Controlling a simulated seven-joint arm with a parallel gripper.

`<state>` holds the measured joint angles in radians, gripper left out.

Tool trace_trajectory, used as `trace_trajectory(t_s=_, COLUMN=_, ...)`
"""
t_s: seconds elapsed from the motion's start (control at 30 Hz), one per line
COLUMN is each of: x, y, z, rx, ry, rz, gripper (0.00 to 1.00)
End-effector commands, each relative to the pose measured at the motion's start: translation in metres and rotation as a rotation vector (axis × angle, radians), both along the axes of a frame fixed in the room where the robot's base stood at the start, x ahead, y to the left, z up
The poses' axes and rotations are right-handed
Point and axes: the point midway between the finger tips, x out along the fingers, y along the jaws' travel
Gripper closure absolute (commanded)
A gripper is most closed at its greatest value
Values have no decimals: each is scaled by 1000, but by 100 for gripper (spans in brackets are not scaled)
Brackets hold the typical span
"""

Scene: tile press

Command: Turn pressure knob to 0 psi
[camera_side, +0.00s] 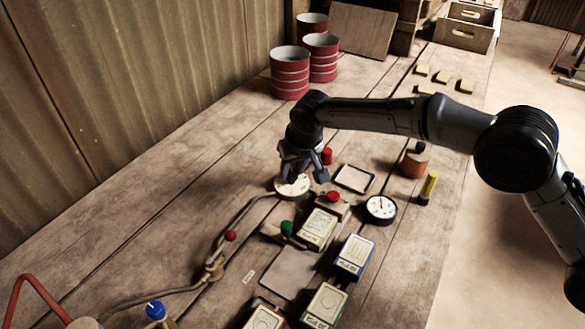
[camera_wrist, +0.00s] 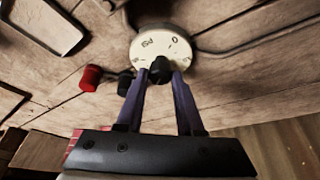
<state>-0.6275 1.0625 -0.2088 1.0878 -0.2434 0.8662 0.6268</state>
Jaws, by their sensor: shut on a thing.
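The pressure knob is a black knob (camera_wrist: 160,69) on a round cream dial (camera_wrist: 150,50) marked "PSI" and "0" in the wrist view. In the side view the dial (camera_side: 293,187) lies on the bench, with its centre hidden under my gripper (camera_side: 297,176). In the wrist view my gripper (camera_wrist: 160,82) has its two purple fingers closed in on the black knob, one on each side. The "0" sits at the upper right of the dial, away from the fingers. Which mark the knob points to cannot be made out.
A red knob (camera_side: 327,156) stands just right of my gripper. A round white gauge (camera_side: 380,208), an empty tray (camera_side: 354,179) and labelled boxes (camera_side: 354,255) lie to the right and front. A pipe (camera_side: 240,215) runs from the dial. Red cans (camera_side: 290,75) stand behind.

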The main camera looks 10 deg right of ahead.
Motion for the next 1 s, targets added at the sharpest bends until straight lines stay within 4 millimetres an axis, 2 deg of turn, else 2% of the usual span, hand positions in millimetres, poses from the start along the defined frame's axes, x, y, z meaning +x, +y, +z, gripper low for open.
trace_trajectory(t_s=1.0, x=4, y=-5, z=0, rx=4, ry=-1, rz=936, gripper=100)
